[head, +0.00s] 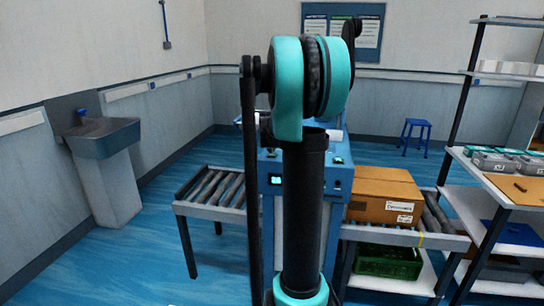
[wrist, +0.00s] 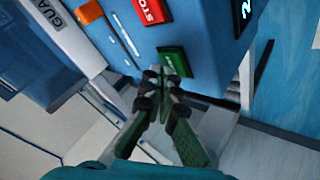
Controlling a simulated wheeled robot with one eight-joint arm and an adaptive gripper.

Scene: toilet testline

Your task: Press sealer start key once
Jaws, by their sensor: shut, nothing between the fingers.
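The sealer is a blue machine (head: 270,215) in the middle of the head view, largely hidden behind my own arm. In the wrist view its blue panel (wrist: 200,30) carries a red STOP key (wrist: 152,10) and a green key (wrist: 176,60). The green key's label cannot be read. My gripper (wrist: 163,76) is shut and empty, with its fingertips right at the green key and covering part of it. Whether they touch or press it cannot be told. My gripper is hidden in the head view.
A roller conveyor (head: 213,188) lies left of the sealer. A cardboard box (head: 384,193) sits on the right conveyor, above a green crate (head: 388,262). A shelf rack (head: 482,205) stands far right, a sink (head: 102,138) at left.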

